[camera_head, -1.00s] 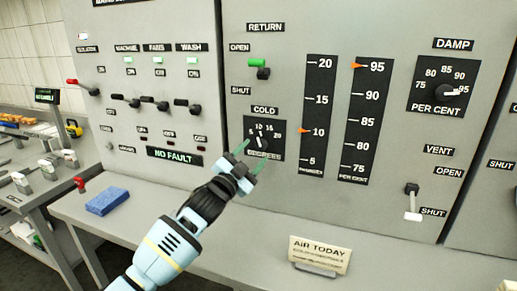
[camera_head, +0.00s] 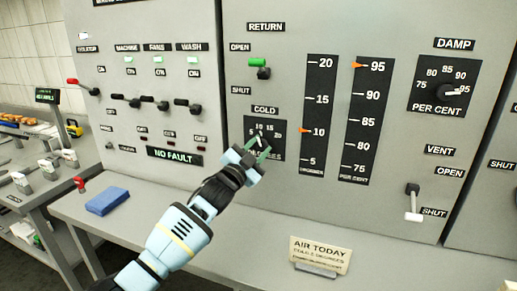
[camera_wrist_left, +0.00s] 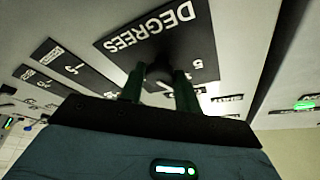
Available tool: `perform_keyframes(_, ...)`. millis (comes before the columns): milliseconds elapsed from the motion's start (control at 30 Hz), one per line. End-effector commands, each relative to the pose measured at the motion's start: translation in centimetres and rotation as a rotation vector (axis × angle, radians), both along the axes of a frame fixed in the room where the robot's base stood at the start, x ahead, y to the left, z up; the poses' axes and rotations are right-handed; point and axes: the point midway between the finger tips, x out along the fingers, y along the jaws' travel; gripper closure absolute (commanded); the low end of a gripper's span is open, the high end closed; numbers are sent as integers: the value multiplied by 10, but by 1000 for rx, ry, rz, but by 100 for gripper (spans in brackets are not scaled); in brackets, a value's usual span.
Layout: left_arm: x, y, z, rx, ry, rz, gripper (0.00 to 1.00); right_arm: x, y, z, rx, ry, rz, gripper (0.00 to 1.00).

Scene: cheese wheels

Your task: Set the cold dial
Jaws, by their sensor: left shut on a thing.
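The cold dial (camera_head: 259,136) is a black knob on a black plate marked in degrees, under the COLD label (camera_head: 265,110) on the grey panel. My left gripper (camera_head: 258,148) is at the dial, its green fingers shut on the knob. In the left wrist view the dial's knob (camera_wrist_left: 160,72) sits between the two fingers (camera_wrist_left: 158,88). The gripper covers part of the dial, and its pointer is hard to make out. The degrees gauge (camera_head: 316,116) has its orange marker near 10. The card (camera_head: 320,254) reads AIR TODAY, COLD 8 DEGREES. My right gripper is not in view.
The RETURN lever (camera_head: 260,69) with its green grip is above the dial. The DAMP dial (camera_head: 450,90) and VENT lever (camera_head: 413,203) are to the right. Several switches are to the left.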

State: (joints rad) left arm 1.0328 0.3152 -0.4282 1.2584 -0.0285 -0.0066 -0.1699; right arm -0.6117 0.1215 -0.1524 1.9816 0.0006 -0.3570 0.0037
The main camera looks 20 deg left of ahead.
Motion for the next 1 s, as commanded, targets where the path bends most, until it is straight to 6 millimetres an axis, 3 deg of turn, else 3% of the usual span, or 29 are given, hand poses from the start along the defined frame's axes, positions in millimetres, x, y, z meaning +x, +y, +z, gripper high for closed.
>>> perform_keyframes(367,0,-1,-2,-63,4,0,90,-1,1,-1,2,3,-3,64)
perform_keyframes(1000,0,-4,-2,-535,20,-1,90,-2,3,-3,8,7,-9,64)
